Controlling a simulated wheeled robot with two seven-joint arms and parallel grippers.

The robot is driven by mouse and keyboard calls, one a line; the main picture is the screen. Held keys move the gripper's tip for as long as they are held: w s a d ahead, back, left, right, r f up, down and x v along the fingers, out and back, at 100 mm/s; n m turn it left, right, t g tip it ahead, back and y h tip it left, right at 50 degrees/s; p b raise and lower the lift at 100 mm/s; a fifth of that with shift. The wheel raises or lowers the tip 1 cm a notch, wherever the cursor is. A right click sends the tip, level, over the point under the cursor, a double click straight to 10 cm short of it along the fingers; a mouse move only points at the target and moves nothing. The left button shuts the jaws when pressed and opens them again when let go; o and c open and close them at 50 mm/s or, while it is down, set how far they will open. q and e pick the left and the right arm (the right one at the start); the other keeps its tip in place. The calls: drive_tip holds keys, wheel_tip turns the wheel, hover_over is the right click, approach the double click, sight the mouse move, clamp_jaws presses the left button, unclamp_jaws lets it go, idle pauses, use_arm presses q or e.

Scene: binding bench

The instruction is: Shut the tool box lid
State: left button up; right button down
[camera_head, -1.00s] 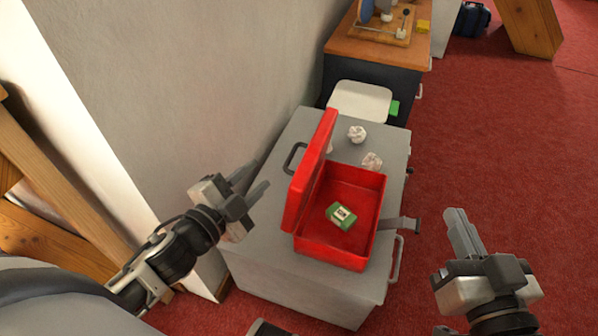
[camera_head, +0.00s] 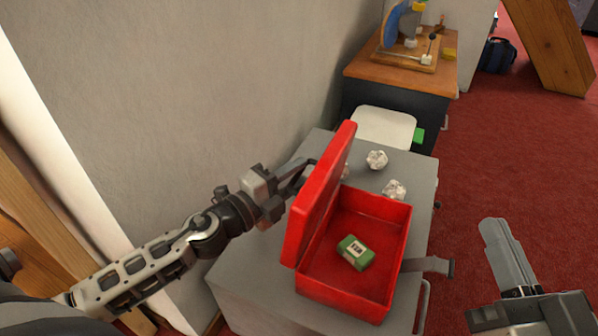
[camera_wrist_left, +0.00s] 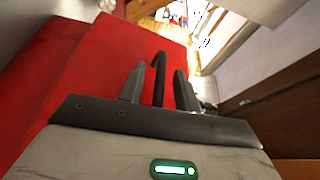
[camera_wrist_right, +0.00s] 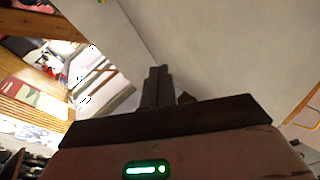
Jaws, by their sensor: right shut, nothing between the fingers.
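The red tool box (camera_head: 345,300) stands on the grey cabinet with its lid (camera_head: 322,190) raised, roughly upright, on the left side. A green box (camera_head: 355,252) with a pale label lies inside. My left gripper (camera_head: 305,172) is at the outer left face of the lid. In the left wrist view its fingers (camera_wrist_left: 159,85) are apart, with a dark handle (camera_wrist_left: 159,68) showing between them beside the red lid. I cannot tell whether they touch it. My right gripper (camera_head: 496,228) is shut and empty, off to the right of the cabinet.
Crumpled paper balls (camera_head: 377,159) lie on the grey cabinet (camera_head: 245,270) behind the tool box. A grey strap (camera_head: 430,265) sticks out to its right. The wall (camera_head: 210,90) is close on the left. A white seat (camera_head: 384,128) and wooden bench (camera_head: 400,75) stand behind.

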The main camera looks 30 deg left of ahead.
use_arm(q)
drive_tip(key=shift+w+d, duration=0.2)
drive_tip(key=shift+w, duration=0.35)
clamp_jaws()
